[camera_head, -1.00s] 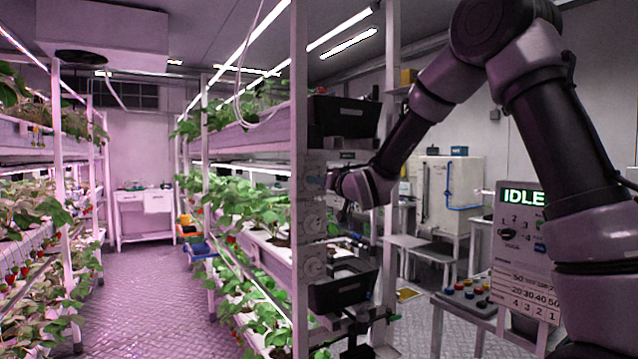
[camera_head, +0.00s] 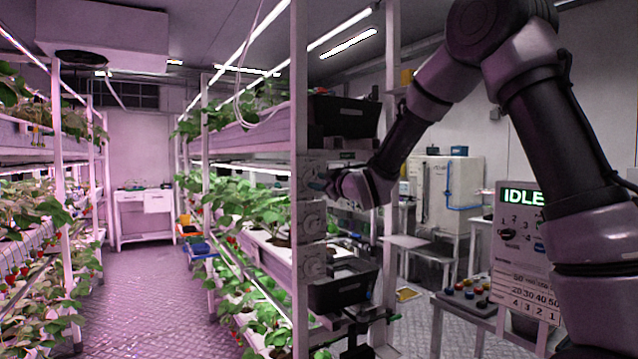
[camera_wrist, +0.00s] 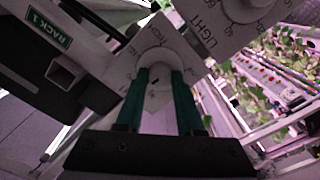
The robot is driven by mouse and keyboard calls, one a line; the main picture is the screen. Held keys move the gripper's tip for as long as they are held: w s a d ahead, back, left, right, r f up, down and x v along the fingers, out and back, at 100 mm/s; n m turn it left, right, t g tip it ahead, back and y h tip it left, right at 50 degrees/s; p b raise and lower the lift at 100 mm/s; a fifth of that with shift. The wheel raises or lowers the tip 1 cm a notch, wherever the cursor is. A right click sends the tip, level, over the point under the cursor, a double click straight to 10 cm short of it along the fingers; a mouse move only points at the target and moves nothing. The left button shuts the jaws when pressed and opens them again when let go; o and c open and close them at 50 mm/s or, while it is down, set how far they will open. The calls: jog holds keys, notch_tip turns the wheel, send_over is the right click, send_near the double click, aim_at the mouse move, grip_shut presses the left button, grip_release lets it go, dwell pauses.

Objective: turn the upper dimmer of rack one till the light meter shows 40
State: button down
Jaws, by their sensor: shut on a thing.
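My gripper (camera_wrist: 159,74) is shut on the dimmer knob (camera_wrist: 155,92), with one teal finger on each side of it. In the head view my gripper (camera_head: 318,184) is at the top of a column of round dials on the rack post.
Lower dials (camera_head: 313,221) sit below on the same post. Black bins (camera_head: 345,290) are beside the post. A stand with an IDLE display (camera_head: 520,197) and a button table (camera_head: 470,292) are at the right. The aisle (camera_head: 140,290) between plant racks is clear.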

jog(key=n, duration=0.5)
jog(key=shift+f+n, duration=0.1)
jog(key=shift+n, duration=2.4)
jog(key=c, duration=0.5)
grip_release()
jog(key=shift+s+d, duration=0.1)
jog(key=v, duration=1)
jog(key=shift+s+d, duration=0.2)
jog(key=shift+s, duration=0.05)
